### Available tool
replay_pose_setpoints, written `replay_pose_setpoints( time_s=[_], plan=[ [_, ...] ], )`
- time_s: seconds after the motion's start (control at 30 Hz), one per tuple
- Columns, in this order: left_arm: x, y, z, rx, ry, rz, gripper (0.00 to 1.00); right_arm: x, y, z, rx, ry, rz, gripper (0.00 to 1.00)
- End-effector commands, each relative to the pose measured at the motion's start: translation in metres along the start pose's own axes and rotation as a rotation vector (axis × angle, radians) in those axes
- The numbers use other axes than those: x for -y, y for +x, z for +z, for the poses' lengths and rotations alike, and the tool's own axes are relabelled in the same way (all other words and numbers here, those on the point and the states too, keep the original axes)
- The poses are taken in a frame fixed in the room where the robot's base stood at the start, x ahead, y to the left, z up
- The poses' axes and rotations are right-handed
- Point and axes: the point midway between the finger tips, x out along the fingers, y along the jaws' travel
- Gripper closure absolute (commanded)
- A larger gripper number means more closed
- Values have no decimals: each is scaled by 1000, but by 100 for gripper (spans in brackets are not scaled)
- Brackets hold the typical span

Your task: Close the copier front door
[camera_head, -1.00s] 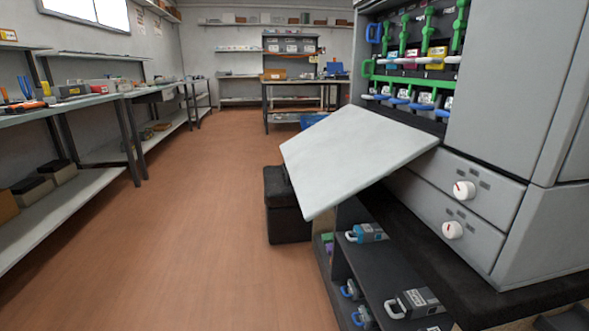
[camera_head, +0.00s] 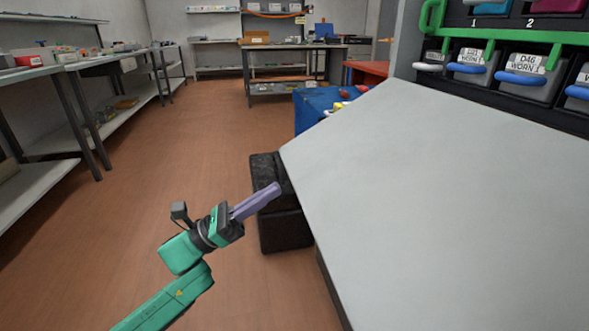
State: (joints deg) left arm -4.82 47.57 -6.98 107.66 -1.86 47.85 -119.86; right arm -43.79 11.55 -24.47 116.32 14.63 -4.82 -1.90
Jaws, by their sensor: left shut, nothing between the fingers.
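The copier front door (camera_head: 440,190) is a large light grey panel that hangs open, folded down and tilted, in the middle and right of the head view. Behind its upper edge the copier's open bay shows a green rail (camera_head: 520,38) and several labelled cartridges (camera_head: 527,75) with blue handles. My left gripper (camera_head: 272,190) has purple fingers that are shut and empty. In the picture its tips lie just left of the door's left edge; I cannot tell whether they are below it. My right gripper is not in view.
A black box (camera_head: 284,225) stands on the floor beside the door's left edge. A blue bin (camera_head: 322,101) with small items stands behind the door. Shelves and benches (camera_head: 45,72) line the left wall, and a bench (camera_head: 290,48) stands at the back. The brown floor (camera_head: 190,140) between is clear.

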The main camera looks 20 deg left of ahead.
Motion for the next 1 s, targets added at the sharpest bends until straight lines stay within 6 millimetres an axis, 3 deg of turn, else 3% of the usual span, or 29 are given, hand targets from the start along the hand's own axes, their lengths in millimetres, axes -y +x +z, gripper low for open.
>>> replay_pose_setpoints(
  time_s=[0.03, 0.23, 0.4, 0.57, 0.8, 1.0],
  plan=[
    [0, 16, 8, 3, 0, -3, 100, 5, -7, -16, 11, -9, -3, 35],
    [0, 66, 9, 4, -1, -3, 100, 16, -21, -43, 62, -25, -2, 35],
    [0, 90, 2, 5, -1, 0, 100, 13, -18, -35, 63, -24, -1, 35],
    [0, 104, 10, 4, -1, -1, 100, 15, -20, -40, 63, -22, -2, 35],
    [1, 128, 55, 5, -1, -1, 100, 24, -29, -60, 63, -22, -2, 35],
    [1, 129, 57, 3, -4, 0, 100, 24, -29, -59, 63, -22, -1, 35]
  ],
)
